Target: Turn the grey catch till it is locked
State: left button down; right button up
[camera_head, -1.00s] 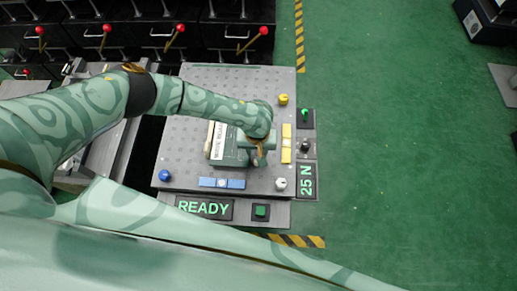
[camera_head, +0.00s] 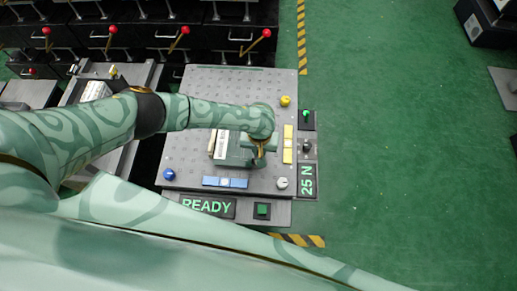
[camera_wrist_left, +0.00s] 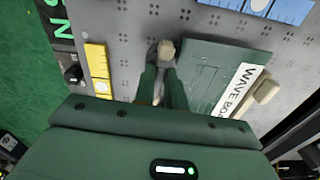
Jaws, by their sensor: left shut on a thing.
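The grey catch (camera_wrist_left: 167,48) shows in the left wrist view as a small pale grey-beige piece at the tips of my left gripper's fingers. It sits beside the dark green box marked "WAVE BO…" (camera_wrist_left: 218,82). My left gripper (camera_wrist_left: 164,72) is shut on the catch, and the fingers hide part of it. In the head view my left gripper (camera_head: 260,155) reaches down at the right side of the green box (camera_head: 234,150). There the arm and gripper cover the catch, so its angle cannot be read. My right gripper is not in view.
The grey perforated plate (camera_head: 200,100) carries a yellow bar (camera_head: 288,145), a blue bar (camera_head: 224,182), and yellow, white and blue knobs. Signs read "READY" (camera_head: 207,206) and "25 N" (camera_head: 308,181). Red-knobbed levers (camera_head: 180,36) stand behind. Green floor is open to the right.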

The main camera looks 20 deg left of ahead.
pick_arm(q)
jog(key=shift+s+d+r+m+p, duration=0.15)
jog(key=shift+r+m+p, duration=0.1)
jog(key=shift+m+p, duration=0.6)
jog(key=shift+f+m+p, duration=0.1)
jog(key=shift+m+p, duration=0.15)
jog(key=shift+p, duration=0.3)
jog(key=shift+f+m+p, duration=0.15)
jog(key=shift+m+p, duration=0.15)
jog(key=shift+m, duration=0.6)
jog(key=shift+f+m, duration=0.1)
jog(key=shift+m, duration=0.8)
jog(key=m, duration=0.4)
jog(key=shift+m, duration=0.3)
jog(key=m, duration=0.6)
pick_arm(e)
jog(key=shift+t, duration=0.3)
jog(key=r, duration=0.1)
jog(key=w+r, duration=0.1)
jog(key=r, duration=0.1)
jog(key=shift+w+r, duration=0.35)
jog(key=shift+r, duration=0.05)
pick_arm(q)
jog(key=shift+m, duration=0.4)
